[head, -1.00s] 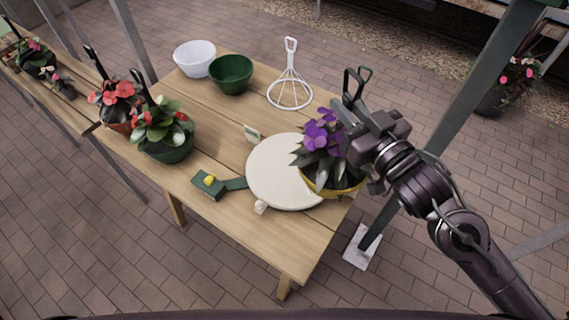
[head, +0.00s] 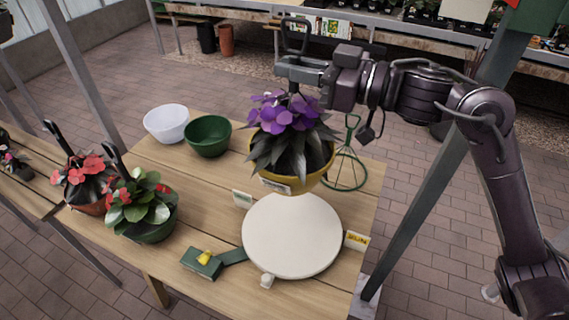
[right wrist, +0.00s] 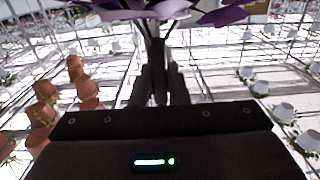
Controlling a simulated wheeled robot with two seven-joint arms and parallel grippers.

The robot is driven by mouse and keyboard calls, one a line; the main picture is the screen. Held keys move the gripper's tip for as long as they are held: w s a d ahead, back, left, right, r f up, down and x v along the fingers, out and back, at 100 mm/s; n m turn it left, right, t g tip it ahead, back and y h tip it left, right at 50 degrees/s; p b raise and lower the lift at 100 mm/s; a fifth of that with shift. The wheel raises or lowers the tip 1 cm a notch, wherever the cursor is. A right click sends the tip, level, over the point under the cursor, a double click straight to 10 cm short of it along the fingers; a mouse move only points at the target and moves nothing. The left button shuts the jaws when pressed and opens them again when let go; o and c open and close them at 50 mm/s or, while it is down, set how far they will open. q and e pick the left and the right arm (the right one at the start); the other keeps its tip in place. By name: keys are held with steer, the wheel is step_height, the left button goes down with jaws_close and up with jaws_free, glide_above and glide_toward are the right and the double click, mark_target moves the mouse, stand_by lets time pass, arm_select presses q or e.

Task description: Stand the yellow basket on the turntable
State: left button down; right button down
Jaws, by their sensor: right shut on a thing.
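The yellow basket (head: 318,178) holds a plant with purple flowers and dark leaves. It hangs roughly upright, seen over the far edge of the turntable; its height above the disc is hard to judge. The turntable (head: 292,238) is a cream round disc on the wooden table, with its top bare. My right gripper (head: 292,72) is above the flowers, shut on the basket's dark handle. In the right wrist view the fingers (right wrist: 160,88) close on the dark handle, with purple petals beyond. My left gripper is not in view.
A white bowl (head: 166,123) and a green bowl (head: 208,136) stand at the back left. Two potted plants (head: 140,212) (head: 82,185) stand left. A green block with a yellow knob (head: 203,262) is beside the turntable. A post (head: 425,210) rises at right.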

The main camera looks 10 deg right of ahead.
mark_target(296, 146)
steer(key=f, duration=0.7)
steer(key=f+p, duration=0.1)
steer(key=f, duration=0.5)
steer(key=shift+s+d+f, duration=0.1)
steer(key=shift+d+f, duration=0.1)
steer(key=shift+f, duration=0.2)
steer(key=shift+f+p, duration=0.5)
steer(key=shift+f, duration=2.35)
steer(key=shift+f, duration=0.15)
steer(key=c, duration=1.7)
jaws_free()
steer(key=shift+f, duration=0.2)
steer(key=o, duration=0.3)
steer(key=shift+s, duration=0.1)
steer(key=shift+r, duration=0.15)
